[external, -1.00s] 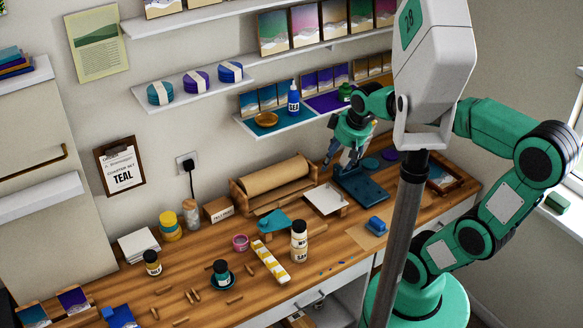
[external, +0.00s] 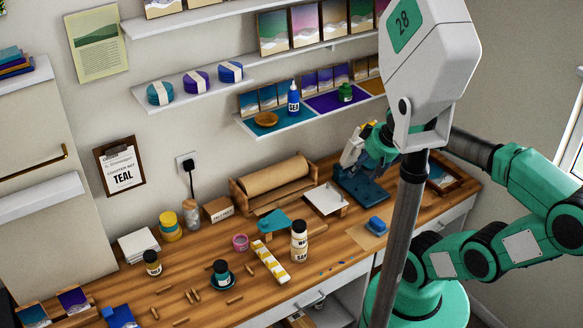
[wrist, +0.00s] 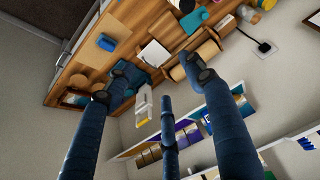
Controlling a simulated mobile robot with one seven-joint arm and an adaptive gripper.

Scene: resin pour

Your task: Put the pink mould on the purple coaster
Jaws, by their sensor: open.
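The pink mould (external: 240,242) is a small round pink pot on the wooden bench, left of the teal scraper-like piece. I cannot make it out in the wrist view. My gripper (external: 374,152) is open above the back right of the bench, far from the pink mould. Its dark blue fingers (wrist: 160,80) spread apart in the wrist view, with nothing visibly held.
A teal stand (external: 360,185) is below my gripper, with a white and yellow item (external: 352,146) close by. A tall bottle (external: 299,240), a yellow-striped strip (external: 270,262) and a paper roll (external: 274,178) crowd the bench. A shelf (external: 275,128) overhangs its back.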

